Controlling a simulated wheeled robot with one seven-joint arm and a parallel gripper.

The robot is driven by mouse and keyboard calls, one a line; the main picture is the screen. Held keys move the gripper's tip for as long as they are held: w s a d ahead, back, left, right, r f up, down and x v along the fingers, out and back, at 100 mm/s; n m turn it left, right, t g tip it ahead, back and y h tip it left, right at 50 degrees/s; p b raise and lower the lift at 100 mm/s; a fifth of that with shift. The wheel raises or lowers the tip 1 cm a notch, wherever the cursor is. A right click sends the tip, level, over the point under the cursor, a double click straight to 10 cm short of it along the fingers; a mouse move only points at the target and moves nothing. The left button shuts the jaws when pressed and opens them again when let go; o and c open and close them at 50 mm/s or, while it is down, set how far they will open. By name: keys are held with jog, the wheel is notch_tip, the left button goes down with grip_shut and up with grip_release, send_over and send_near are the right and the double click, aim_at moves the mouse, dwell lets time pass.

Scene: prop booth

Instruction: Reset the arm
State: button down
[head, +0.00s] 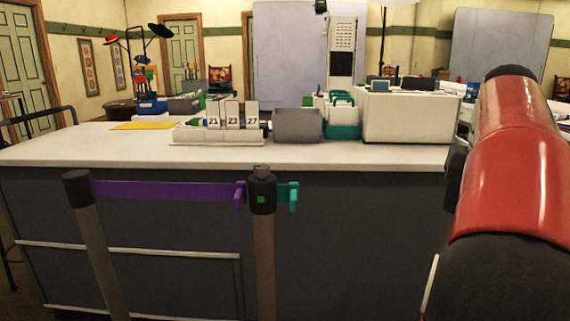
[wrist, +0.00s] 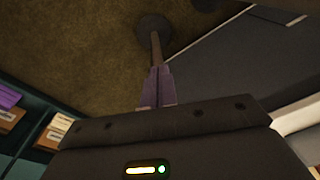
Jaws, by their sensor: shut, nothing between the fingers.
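My red and black arm (head: 510,160) rises along the right side of the head view. My gripper is not visible in that view. In the wrist view my gripper (wrist: 159,72) shows two pale purple-grey fingers close together, shut and empty, beyond its dark body. A thin post (wrist: 155,48) with a round dark base on the brown floor shows just past the fingertips. I cannot tell whether the fingers touch it.
Two posts with a purple belt (head: 160,191) stand before a white-topped counter (head: 70,148). The counter holds number cards (head: 232,117), a grey box (head: 297,125) and a white case (head: 408,118). Shelves with small boxes (wrist: 55,130) show at the left of the wrist view.

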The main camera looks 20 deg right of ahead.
jog(key=a+f+n+t, duration=0.1)
jog(key=a+f+n, duration=0.15)
jog(key=a, duration=0.55)
jog(key=a+f+n+t, duration=0.15)
jog(key=a+f, duration=0.25)
jog(key=a, duration=0.5)
jog(key=s+a+f+n+t, duration=0.2)
jog(key=s+a+f+n, duration=0.2)
jog(key=a+f, duration=0.7)
jog(key=shift+s+a+f, duration=0.4)
jog(key=shift+s+a, duration=0.45)
jog(key=shift+s, duration=0.1)
